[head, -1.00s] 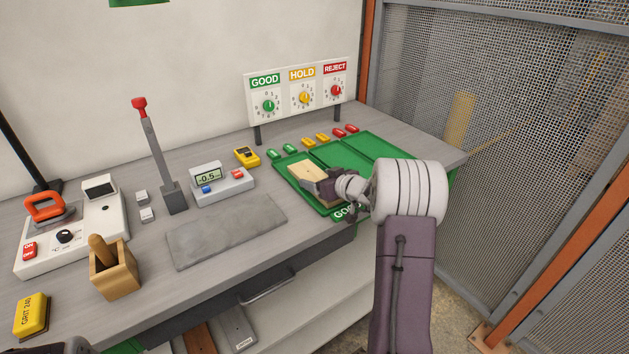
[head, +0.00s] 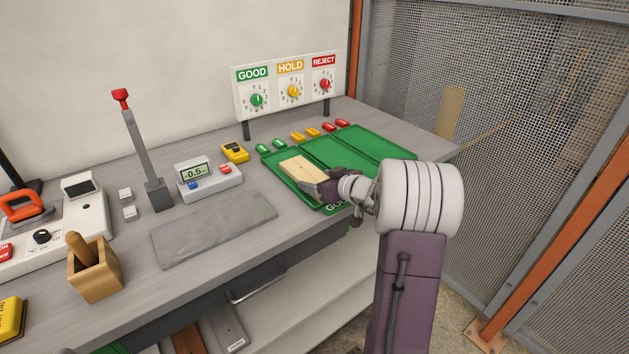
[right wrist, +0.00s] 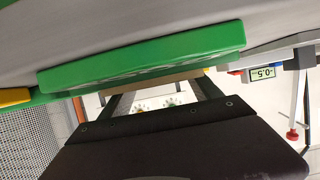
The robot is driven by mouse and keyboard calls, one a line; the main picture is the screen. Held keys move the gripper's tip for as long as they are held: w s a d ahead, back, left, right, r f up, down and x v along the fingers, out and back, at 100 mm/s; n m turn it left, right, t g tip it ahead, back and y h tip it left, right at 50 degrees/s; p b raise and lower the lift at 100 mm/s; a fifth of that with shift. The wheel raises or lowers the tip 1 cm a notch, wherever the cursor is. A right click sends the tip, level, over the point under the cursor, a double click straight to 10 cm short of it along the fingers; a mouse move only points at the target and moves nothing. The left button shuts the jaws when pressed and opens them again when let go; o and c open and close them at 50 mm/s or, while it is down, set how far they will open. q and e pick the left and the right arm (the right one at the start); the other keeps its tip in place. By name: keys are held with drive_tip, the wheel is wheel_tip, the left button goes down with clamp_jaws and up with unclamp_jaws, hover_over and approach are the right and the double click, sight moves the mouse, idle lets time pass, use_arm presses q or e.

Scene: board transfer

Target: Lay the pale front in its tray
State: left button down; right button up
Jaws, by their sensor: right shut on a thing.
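The pale front (head: 301,169) is a light wooden board over the green GOOD tray (head: 288,152), the leftmost of the green trays in the head view. My right gripper (head: 326,188) is shut on its near right end. In the right wrist view the front shows as a thin tan strip (right wrist: 152,83) between my fingers (right wrist: 165,98), beside the green tray wall (right wrist: 140,57). I cannot tell whether the front touches the tray floor. My left gripper is not in view.
More green trays (head: 375,143) lie to the right. Small green, yellow and red pieces (head: 313,132) line the back, below the GOOD/HOLD/REJECT dial board (head: 288,87). A gauge (head: 208,180), a grey slab (head: 218,226) and a red-tipped lever (head: 140,150) stand left.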

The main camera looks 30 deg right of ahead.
drive_tip(key=shift+s+d+f+b, duration=0.15)
drive_tip(key=shift+s+f+b, duration=0.2)
drive_tip(key=shift+s, duration=0.35)
drive_tip(key=shift+s+r, duration=0.1)
drive_tip(key=shift+s, duration=0.15)
drive_tip(key=shift+s+r, duration=0.2)
drive_tip(key=shift+s+d+f+b, duration=0.1)
drive_tip(key=shift+s+f+b, duration=0.05)
drive_tip(key=shift+s+b, duration=0.25)
drive_tip(key=shift+s+f+b, duration=0.1)
drive_tip(key=shift+s+b, duration=0.2)
drive_tip(key=shift+s, duration=0.55)
drive_tip(key=shift+s+r, duration=0.25)
drive_tip(key=o, duration=1.2)
drive_tip(key=shift+s, duration=0.1)
drive_tip(key=shift+r, duration=0.1)
